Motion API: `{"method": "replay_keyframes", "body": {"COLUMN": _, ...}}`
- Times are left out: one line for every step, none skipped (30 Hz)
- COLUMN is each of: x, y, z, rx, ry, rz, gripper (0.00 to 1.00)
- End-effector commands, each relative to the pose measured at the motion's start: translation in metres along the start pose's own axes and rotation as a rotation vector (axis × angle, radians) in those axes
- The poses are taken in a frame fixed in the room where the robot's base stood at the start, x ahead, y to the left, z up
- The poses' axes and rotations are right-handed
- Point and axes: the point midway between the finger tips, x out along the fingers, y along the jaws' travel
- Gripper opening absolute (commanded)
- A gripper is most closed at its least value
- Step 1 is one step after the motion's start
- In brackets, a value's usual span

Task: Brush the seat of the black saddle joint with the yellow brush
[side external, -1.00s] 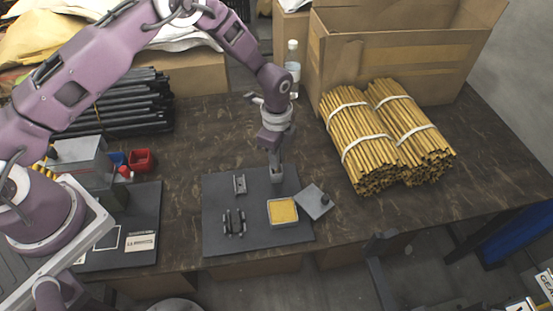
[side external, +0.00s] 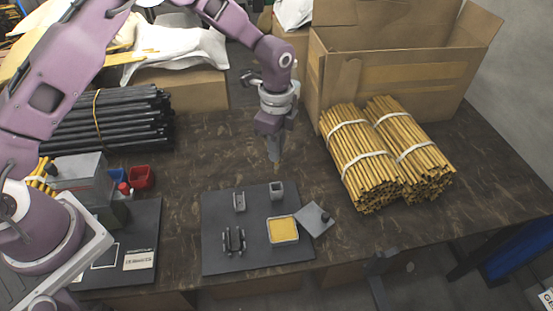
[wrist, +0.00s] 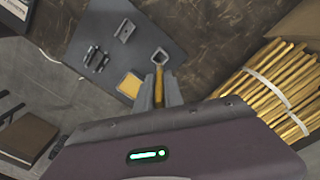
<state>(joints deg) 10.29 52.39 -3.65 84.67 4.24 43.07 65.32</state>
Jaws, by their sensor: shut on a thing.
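My gripper (side external: 275,148) is shut on the yellow brush (wrist: 158,88), which shows between the fingers in the wrist view (wrist: 160,92). It hangs above the table behind the grey mat, and only a small bit of the brush shows in the side view. The dark saddle-shaped part (side external: 233,241), apparently the black saddle joint, sits at the front left of the mat; it also shows in the wrist view (wrist: 96,58). A smaller grey channel piece (side external: 239,202) lies behind it. The square holder (side external: 277,191) stands empty at the mat's back right.
The grey mat (side external: 215,262) also bears a tray of yellow material (side external: 283,230), with a lid-like plate (side external: 315,219) beside it. Bundled yellow rods (side external: 362,165) and a cardboard box (side external: 400,70) stand at right. Black rods (side external: 115,120) and a red bin (side external: 141,177) are at left.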

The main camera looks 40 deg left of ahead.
Motion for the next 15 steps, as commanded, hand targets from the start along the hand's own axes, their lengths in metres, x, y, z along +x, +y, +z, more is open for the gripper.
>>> {"method": "replay_keyframes", "body": {"x": 0.0, "y": 0.0, "z": 0.0, "rx": 0.0, "ry": 0.0, "rz": 0.0, "gripper": 0.0}}
{"method": "replay_keyframes", "body": {"x": 0.0, "y": 0.0, "z": 0.0, "rx": 0.0, "ry": 0.0, "rz": 0.0, "gripper": 0.0}}
{"method": "replay_keyframes", "body": {"x": 0.0, "y": 0.0, "z": 0.0, "rx": 0.0, "ry": 0.0, "rz": 0.0, "gripper": 0.0}}
{"method": "replay_keyframes", "body": {"x": 0.0, "y": 0.0, "z": 0.0, "rx": 0.0, "ry": 0.0, "rz": 0.0, "gripper": 0.0}}
{"method": "replay_keyframes", "body": {"x": 0.0, "y": 0.0, "z": 0.0, "rx": 0.0, "ry": 0.0, "rz": 0.0, "gripper": 0.0}}
{"method": "replay_keyframes", "body": {"x": 0.0, "y": 0.0, "z": 0.0, "rx": 0.0, "ry": 0.0, "rz": 0.001, "gripper": 0.0}}
{"method": "replay_keyframes", "body": {"x": 0.001, "y": 0.001, "z": -0.001, "rx": 0.0, "ry": 0.003, "rz": 0.004, "gripper": 0.0}}
{"method": "replay_keyframes", "body": {"x": 0.002, "y": 0.004, "z": -0.002, "rx": -0.001, "ry": 0.008, "rz": 0.014, "gripper": 0.0}}
{"method": "replay_keyframes", "body": {"x": 0.005, "y": 0.009, "z": -0.005, "rx": -0.001, "ry": 0.022, "rz": 0.035, "gripper": 0.0}}
{"method": "replay_keyframes", "body": {"x": 0.007, "y": 0.016, "z": -0.009, "rx": -0.002, "ry": 0.036, "rz": 0.058, "gripper": 0.0}}
{"method": "replay_keyframes", "body": {"x": 0.01, "y": 0.023, "z": -0.013, "rx": -0.003, "ry": 0.053, "rz": 0.084, "gripper": 0.0}}
{"method": "replay_keyframes", "body": {"x": 0.013, "y": 0.033, "z": -0.019, "rx": -0.004, "ry": 0.079, "rz": 0.121, "gripper": 0.0}}
{"method": "replay_keyframes", "body": {"x": 0.014, "y": 0.04, "z": -0.024, "rx": -0.004, "ry": 0.099, "rz": 0.148, "gripper": 0.0}}
{"method": "replay_keyframes", "body": {"x": 0.015, "y": 0.048, "z": -0.029, "rx": -0.004, "ry": 0.119, "rz": 0.175, "gripper": 0.0}}
{"method": "replay_keyframes", "body": {"x": 0.015, "y": 0.057, "z": -0.035, "rx": -0.003, "ry": 0.144, "rz": 0.21, "gripper": 0.0}}
